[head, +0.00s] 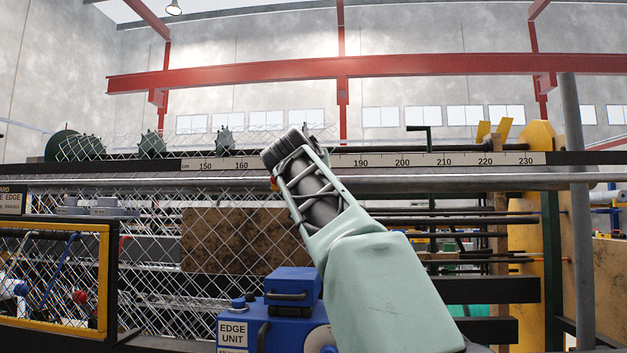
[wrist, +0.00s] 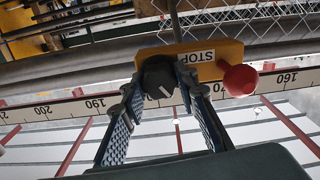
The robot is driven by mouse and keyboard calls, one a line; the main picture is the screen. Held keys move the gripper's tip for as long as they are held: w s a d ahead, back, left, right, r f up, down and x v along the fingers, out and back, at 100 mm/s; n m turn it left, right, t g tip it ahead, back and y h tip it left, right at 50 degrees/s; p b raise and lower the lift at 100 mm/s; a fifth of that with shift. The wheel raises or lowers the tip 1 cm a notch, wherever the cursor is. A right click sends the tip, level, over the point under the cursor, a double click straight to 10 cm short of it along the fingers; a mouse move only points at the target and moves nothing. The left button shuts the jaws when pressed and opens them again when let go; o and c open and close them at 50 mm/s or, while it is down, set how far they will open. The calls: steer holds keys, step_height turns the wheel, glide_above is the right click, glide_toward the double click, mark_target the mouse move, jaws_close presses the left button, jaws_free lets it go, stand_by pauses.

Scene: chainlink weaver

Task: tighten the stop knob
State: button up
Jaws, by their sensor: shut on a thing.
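The yellow stop block (wrist: 222,49), labelled STOP, sits across the numbered scale in the wrist view. Its black stop knob (wrist: 158,73) has a light pointer line on its face. My gripper (wrist: 160,90) has one finger on each side of the knob and is shut on it. A red ball handle (wrist: 239,80) sticks out of the block just right of the fingers. In the head view my gripper (head: 287,152) reaches up to the scale, between the 160 and 190 marks. There the arm and gripper hide the knob and most of the block.
The scale rail (head: 440,160) and a grey tube (head: 420,182) run across the machine. Chain-link mesh (head: 150,235) hangs at left and behind. A blue edge unit (head: 290,291) stands low, close left of my arm. A grey post (head: 577,220) stands at right.

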steer(key=shift+r, duration=0.15)
steer(key=o, duration=1.2)
steer(key=s, duration=1.2)
steer(key=shift+a, duration=0.2)
